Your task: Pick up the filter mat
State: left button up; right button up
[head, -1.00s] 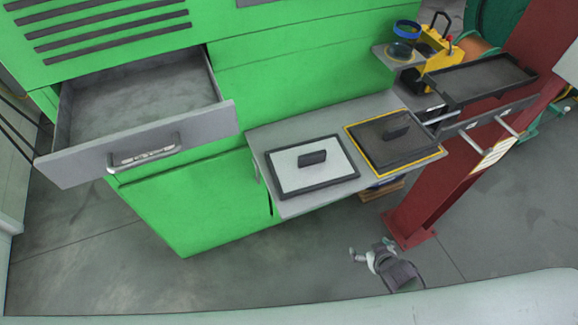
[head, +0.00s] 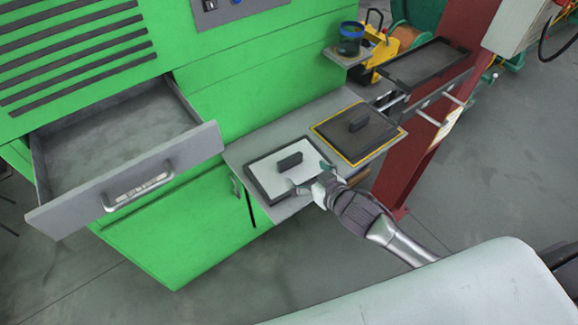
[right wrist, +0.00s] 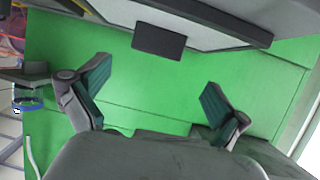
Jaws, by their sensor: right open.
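Two flat framed mats lie side by side on a grey shelf (head: 292,207). One mat is white with a dark frame (head: 265,175) and a black block handle (head: 289,162). The other mat is dark with a yellow edge (head: 345,142) and a black handle (head: 358,123). I cannot tell which one is the filter mat. My right gripper (head: 309,175) is open at the right front part of the white mat, close to its handle. In the right wrist view the open fingers (right wrist: 156,80) are empty, with the white mat's black handle (right wrist: 158,43) beyond them. My left gripper is not in view.
An open, empty grey drawer (head: 120,142) juts from the green cabinet (head: 180,235) at the left. A black tray (head: 425,62) is beside a red post (head: 415,150) on the right. A blue-rimmed jar (head: 350,39) stands on a small ledge.

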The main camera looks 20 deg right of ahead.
aim_at(290, 159)
jog(key=x, duration=0.4)
jog(key=shift+w, duration=0.45)
jog(key=p+x, duration=0.1)
jog(key=x, duration=0.3)
jog(key=shift+w+d, duration=0.1)
jog(key=shift+w, duration=0.25)
jog(key=shift+s, duration=0.1)
jog(key=c, duration=1.1)
